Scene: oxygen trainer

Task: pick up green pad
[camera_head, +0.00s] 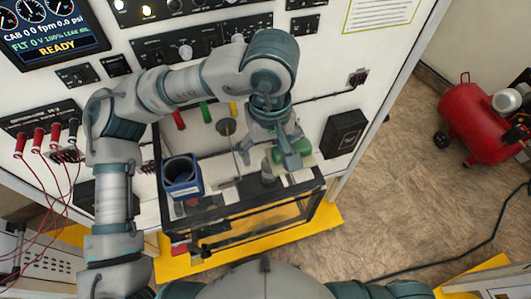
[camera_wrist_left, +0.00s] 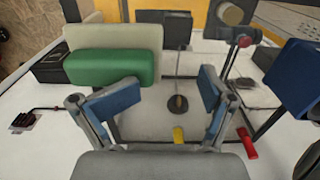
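The green pad (camera_wrist_left: 112,68) lies against a cream block (camera_wrist_left: 115,37) in the upper left of the left wrist view. In the head view the green pad (camera_head: 302,147) shows only in part, behind my left gripper (camera_head: 288,155). In the left wrist view my left gripper (camera_wrist_left: 163,92) is open, with a wide gap between its blue-grey fingers and nothing held. The left finger shows just below the pad's lower edge; I cannot tell whether they touch. My right gripper is in neither view.
A blue square holder (camera_head: 182,188) stands on the left of the bench tray. Red, green and yellow handles (camera_head: 206,112) and a thin upright rod on a round base (camera_wrist_left: 178,103) are nearby. A black box (camera_head: 343,134) is on the panel at right. A red compressor (camera_head: 475,122) stands on the floor.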

